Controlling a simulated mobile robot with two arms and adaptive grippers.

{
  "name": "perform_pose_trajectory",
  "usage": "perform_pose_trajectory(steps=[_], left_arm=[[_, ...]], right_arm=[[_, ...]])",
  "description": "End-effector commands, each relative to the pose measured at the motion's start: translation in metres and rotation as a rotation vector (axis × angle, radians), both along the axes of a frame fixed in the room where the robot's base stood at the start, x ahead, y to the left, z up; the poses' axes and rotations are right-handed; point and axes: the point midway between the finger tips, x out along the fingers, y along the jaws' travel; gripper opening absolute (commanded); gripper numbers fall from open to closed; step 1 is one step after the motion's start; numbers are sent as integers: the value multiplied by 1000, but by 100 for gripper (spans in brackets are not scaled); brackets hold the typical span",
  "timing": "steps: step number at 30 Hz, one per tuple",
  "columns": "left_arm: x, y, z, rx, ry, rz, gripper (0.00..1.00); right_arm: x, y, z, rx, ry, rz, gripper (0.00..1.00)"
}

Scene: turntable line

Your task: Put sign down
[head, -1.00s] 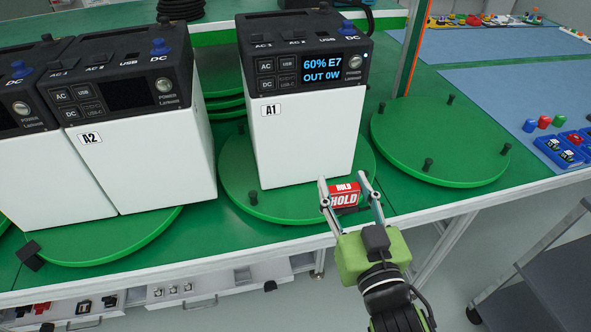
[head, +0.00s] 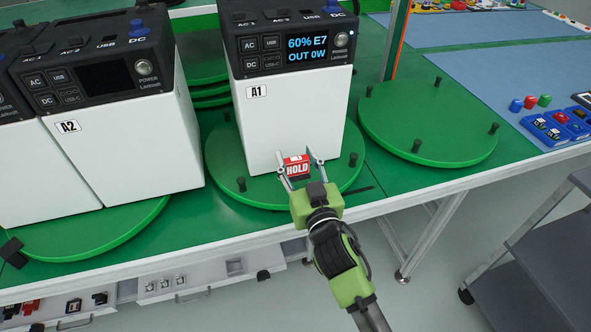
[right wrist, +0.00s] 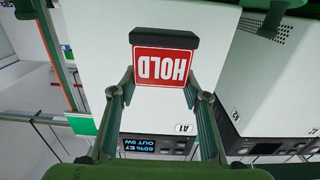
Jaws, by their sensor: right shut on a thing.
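The red HOLD sign (head: 297,168) with white lettering is between the fingers of my right gripper (head: 300,169), which is shut on it. In the head view the sign is in front of the lower front face of the white A1 power unit (head: 300,115), over the front of its green turntable (head: 352,178). In the right wrist view the sign (right wrist: 160,66) appears upside down with a dark base strip, between the two fingertips (right wrist: 162,88). I cannot tell whether its base touches the turntable. My left gripper is not in view.
The A2 unit (head: 135,140) stands to the left on another turntable (head: 110,240). An empty green turntable (head: 430,120) with black pegs lies to the right. Blue trays with buttons (head: 560,128) sit on the blue mat. A grey cart (head: 535,250) stands at the lower right.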

Motion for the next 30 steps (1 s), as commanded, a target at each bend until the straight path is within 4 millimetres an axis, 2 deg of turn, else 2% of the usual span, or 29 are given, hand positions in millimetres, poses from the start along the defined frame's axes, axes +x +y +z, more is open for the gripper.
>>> perform_pose_trajectory(steps=[5,10,23,24,26,30], left_arm=[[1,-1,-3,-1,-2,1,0],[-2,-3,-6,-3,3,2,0],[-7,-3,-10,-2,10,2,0],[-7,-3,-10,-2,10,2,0],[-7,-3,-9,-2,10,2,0],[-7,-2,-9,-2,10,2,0]], right_arm=[[8,3,-11,2,1,1,20],[8,3,-36,2,2,-1,20],[7,3,-44,2,1,1,20],[7,3,-44,2,1,1,46],[7,3,-43,2,1,1,60],[7,3,-43,1,0,1,60]])
